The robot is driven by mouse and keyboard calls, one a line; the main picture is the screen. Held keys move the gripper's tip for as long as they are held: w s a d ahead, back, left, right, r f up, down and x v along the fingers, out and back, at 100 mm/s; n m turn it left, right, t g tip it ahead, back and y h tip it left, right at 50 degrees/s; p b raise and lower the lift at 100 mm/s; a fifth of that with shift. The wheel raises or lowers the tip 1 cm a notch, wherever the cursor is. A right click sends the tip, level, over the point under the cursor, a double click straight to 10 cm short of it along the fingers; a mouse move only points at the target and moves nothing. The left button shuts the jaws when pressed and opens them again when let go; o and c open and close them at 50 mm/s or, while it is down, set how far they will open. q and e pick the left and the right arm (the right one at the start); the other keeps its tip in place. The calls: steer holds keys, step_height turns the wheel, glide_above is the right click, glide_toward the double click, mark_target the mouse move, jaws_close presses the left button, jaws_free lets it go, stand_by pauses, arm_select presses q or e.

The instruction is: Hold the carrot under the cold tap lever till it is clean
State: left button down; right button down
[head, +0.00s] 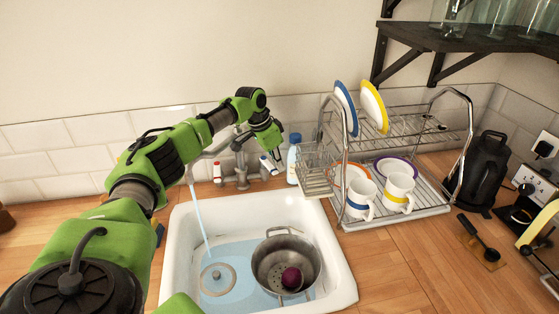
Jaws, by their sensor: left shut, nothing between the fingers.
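The cold tap lever (268,164), white with a blue mark, is on the right of the metal tap (241,178). My left gripper (276,154) is shut and empty, its fingertips pointing down right by this lever; I cannot tell if they touch it. A lever with a red mark (217,171) is on the left. Water (199,216) runs from the spout into the white sink (335,262). I see no carrot. A steel pot (268,265) in the sink holds a dark purple round vegetable (292,278). My right gripper is not in view.
A blue-and-white bottle (294,158) stands behind the sink. A wire dish rack (414,213) with plates and mugs stands right of it. A dark kettle (482,172) is farther right.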

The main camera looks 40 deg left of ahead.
arm_select(q)
steer(key=shift+s+a+m+h, duration=0.2)
steer(key=shift+s+m+h, duration=0.1)
steer(key=shift+s+m, duration=0.65)
steer(key=shift+s+a+m+p, duration=0.1)
steer(key=shift+s+m+p, duration=0.15)
steer(key=shift+p, duration=0.25)
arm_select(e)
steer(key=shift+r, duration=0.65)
arm_select(q)
steer(key=shift+r, duration=0.15)
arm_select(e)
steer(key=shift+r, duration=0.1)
